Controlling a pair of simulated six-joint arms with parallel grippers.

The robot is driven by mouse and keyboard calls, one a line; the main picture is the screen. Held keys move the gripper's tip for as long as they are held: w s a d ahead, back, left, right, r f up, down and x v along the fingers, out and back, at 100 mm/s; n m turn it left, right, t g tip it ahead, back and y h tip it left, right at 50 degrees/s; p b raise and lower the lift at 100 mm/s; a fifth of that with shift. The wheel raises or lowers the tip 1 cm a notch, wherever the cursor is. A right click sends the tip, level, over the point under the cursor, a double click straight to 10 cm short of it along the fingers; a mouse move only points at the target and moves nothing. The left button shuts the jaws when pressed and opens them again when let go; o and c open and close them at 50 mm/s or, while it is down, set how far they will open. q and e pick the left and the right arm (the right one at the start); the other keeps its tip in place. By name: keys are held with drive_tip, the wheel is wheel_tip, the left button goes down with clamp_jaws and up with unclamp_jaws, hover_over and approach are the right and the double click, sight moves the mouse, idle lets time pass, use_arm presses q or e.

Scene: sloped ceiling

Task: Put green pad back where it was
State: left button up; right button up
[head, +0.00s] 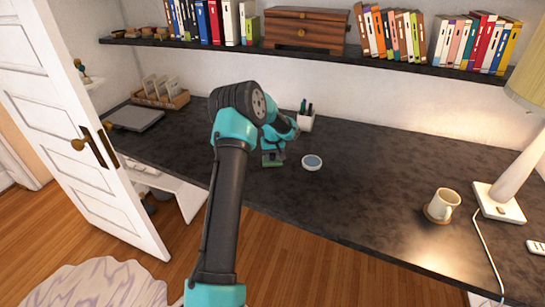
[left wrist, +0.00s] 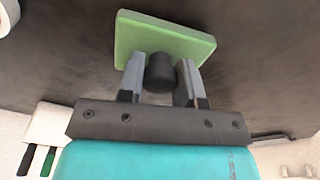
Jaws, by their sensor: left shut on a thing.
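The green pad (left wrist: 165,38) is a flat rectangular block with a black knob (left wrist: 160,73) on it. In the left wrist view my left gripper (left wrist: 160,80) is shut with its two grey fingers on either side of the knob. In the head view the pad (head: 272,163) shows partly beneath my left gripper (head: 271,152), over the middle of the dark desk. I cannot tell if the pad touches the desk or hangs just above it. My right gripper is in neither view.
A white pen cup (head: 305,121) is behind. A mug (head: 442,204) on a coaster and a lamp (head: 500,201) stand at right. A closed laptop (head: 136,118) lies at left. The desk between dish and mug is clear.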

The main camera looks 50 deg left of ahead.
sight(273, 158)
use_arm(q)
drive_tip(key=shift+f, duration=0.25)
drive_tip(key=shift+f, duration=0.1)
drive_tip(key=o, duration=0.9)
drive_tip(key=r, duration=0.4)
drive_tip(key=d+r, duration=0.1)
drive_tip(key=r, duration=0.7)
drive_tip(key=shift+s+d+r, duration=0.1)
drive_tip(key=shift+s+d, duration=0.05)
drive_tip(key=shift+s, duration=0.25)
